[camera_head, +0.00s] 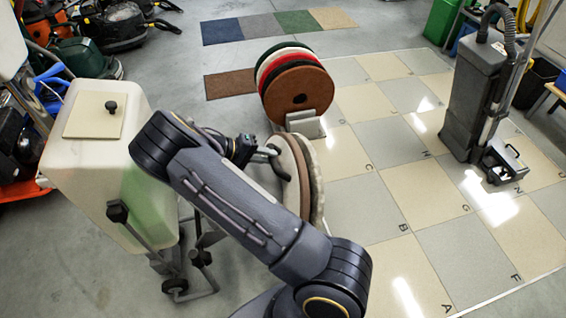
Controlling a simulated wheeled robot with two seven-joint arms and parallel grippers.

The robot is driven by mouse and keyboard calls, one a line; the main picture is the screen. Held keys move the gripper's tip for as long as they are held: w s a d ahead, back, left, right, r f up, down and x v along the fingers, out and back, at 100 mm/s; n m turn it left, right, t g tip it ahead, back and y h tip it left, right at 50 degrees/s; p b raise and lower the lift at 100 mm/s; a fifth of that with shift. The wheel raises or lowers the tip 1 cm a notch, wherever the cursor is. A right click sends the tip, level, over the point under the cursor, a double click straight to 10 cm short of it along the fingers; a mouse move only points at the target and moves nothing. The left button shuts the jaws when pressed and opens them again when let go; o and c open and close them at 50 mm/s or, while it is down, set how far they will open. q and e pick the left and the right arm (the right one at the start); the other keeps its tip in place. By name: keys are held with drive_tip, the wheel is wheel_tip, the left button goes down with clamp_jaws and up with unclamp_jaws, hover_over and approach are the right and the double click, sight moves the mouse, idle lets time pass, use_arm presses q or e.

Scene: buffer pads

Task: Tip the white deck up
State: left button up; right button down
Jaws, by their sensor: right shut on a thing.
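A pale round deck (316,180) stands steeply tilted, almost on edge, right of the white machine, with a tan layer on its left side. Its lower part is hidden behind my right arm. My right gripper (268,154) is at its upper left, shut on a dark curved handle (273,149). The fingertips are small and partly hidden. The white machine body (78,165), with a square lid and black knob, stands at the left on a wheeled frame. My left gripper is not in view.
A rack (309,125) behind holds several upright round pads, with a brown pad (297,92) in front. A grey upright vacuum (473,100) stands on the tiles at the right. Other machines crowd the top left. The tiled floor (420,210) at the right is mostly clear.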

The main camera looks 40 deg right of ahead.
drive_tip(key=p+v, duration=0.1)
drive_tip(key=v, duration=0.8)
drive_tip(key=shift+s+d+r+p, duration=0.2)
drive_tip(key=shift+r+p, duration=0.1)
drive_tip(key=shift+p, duration=0.05)
